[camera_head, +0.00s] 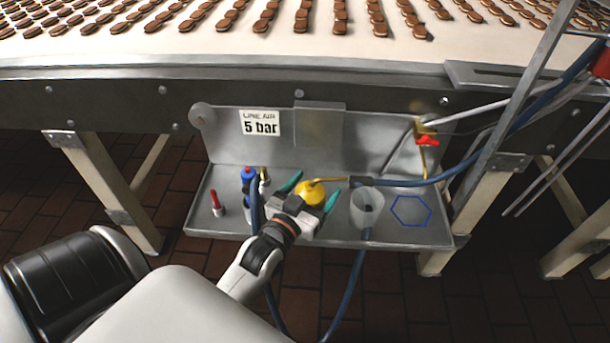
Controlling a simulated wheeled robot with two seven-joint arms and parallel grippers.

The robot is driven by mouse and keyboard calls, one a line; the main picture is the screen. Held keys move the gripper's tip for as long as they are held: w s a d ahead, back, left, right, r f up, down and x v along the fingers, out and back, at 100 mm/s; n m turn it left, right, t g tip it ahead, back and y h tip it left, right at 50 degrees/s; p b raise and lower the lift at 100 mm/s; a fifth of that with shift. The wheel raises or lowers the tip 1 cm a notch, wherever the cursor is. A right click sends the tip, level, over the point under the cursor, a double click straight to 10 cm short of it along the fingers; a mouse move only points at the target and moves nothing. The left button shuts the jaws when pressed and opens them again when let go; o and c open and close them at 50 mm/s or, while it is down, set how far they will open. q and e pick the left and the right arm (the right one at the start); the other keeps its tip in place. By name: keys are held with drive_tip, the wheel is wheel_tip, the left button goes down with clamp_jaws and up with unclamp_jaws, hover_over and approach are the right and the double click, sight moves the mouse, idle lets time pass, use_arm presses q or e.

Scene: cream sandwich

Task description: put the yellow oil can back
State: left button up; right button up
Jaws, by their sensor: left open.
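The yellow oil can (309,194) with its thin brass spout pointing right is on the grey metal shelf (400,237) under the conveyor. My left gripper (317,182) reaches in from the lower left. Its two teal fingers are open, one on each side of the can, with small gaps showing. The can's lower part is hidden behind the gripper body, so its contact with the shelf does not show. A blue hexagon outline (410,210) is marked on the bare right part of the shelf. My right gripper is not in view.
A red-capped marker (216,203) and a blue-topped tool (248,180) stand left of the can. Blue hoses hang over the shelf front. A red-handled valve (427,140) is at back right.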

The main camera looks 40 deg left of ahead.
use_arm(q)
drive_tip(key=s, duration=1.2)
drive_tip(key=shift+d+p, duration=0.35)
drive_tip(key=shift+d, duration=0.1)
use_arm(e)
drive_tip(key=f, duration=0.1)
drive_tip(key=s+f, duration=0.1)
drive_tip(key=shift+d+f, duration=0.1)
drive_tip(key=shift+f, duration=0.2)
use_arm(q)
drive_tip(key=shift+a, duration=0.1)
